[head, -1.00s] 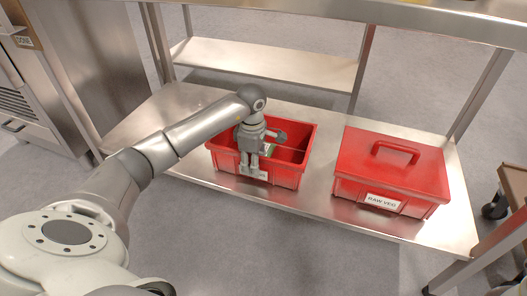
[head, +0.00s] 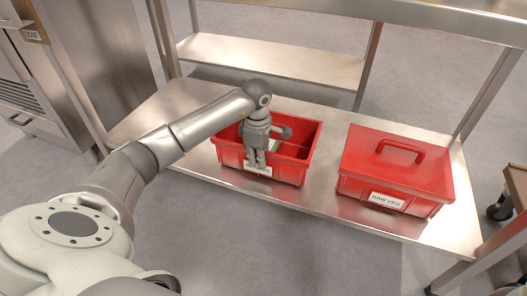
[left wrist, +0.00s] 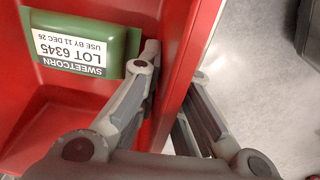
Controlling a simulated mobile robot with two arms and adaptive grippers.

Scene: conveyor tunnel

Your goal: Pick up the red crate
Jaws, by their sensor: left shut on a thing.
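The open red crate (head: 291,172) stands on the lower metal shelf, left of a lidded red box. My left gripper (head: 256,164) reaches down over its near wall and is shut on that wall. In the left wrist view, one finger is inside the crate and the other outside, with the red wall (left wrist: 180,62) between them. A green packet (left wrist: 85,42) labelled SWEETCORN LOT 6345 lies inside the crate, partly hidden in the head view. The gripper covers part of a white label on the crate's front. My right gripper is not in view.
The lidded red box (head: 396,166) labelled RAW VEG stands to the right, with a gap between. Both are on the metal lower shelf (head: 330,205), under the upper table top (head: 330,15). Table legs stand on both sides. Bare shelf lies left of the crate.

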